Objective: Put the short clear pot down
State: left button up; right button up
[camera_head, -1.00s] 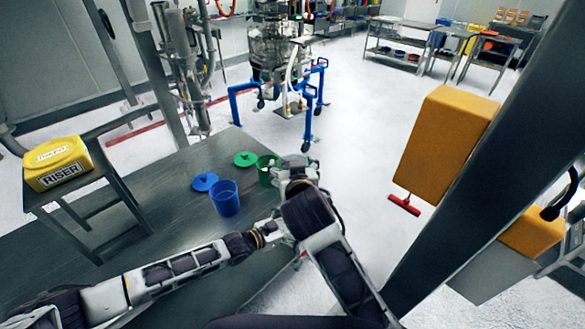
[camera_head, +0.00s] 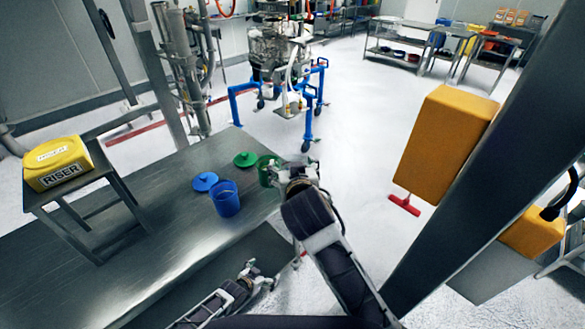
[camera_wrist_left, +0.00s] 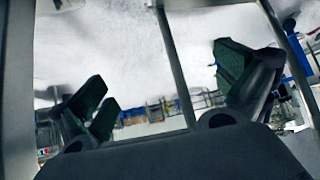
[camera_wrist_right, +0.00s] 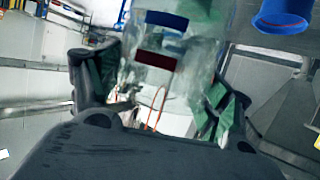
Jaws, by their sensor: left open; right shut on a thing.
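The short clear pot (camera_wrist_right: 185,75) shows in the right wrist view between the fingers of my right gripper (camera_wrist_right: 160,95), which is shut on it. It is see-through, with a blue and a dark red patch across it. In the head view my right gripper (camera_head: 292,172) is at the table's right edge, just right of the green pot, and the clear pot is hard to make out there. My left gripper (camera_head: 255,277) is low in the head view, in front of the table. The left wrist view shows its fingers (camera_wrist_left: 165,85) spread wide and empty.
On the steel table (camera_head: 150,215) stand a blue pot (camera_head: 227,203) and a green pot (camera_head: 265,175), with a blue lid (camera_head: 204,181) and a green lid (camera_head: 245,159) beside them. A stand with a yellow riser box (camera_head: 58,165) is at left.

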pick_arm(q)
jog(key=s+a+f+n+g+y, duration=0.1)
jog(key=s+a+f+g+y, duration=0.1)
jog(key=s+a+f, duration=0.55)
jog(key=s+a+f+n+g+y, duration=0.1)
jog(key=s+f, duration=0.3)
jog(key=s, duration=0.7)
jog(key=s+a+f+n+g, duration=0.1)
jog(key=s+f, duration=0.4)
jog(key=s, duration=0.7)
jog(key=s+a+f+g+y, duration=0.1)
jog(key=s+a+f+g, duration=0.2)
jog(key=s, duration=0.9)
jog(key=shift+a+f+n+y, duration=0.35)
jog(key=shift+a+f, duration=0.25)
jog(key=shift+f, duration=0.35)
jog(key=shift+f, duration=0.25)
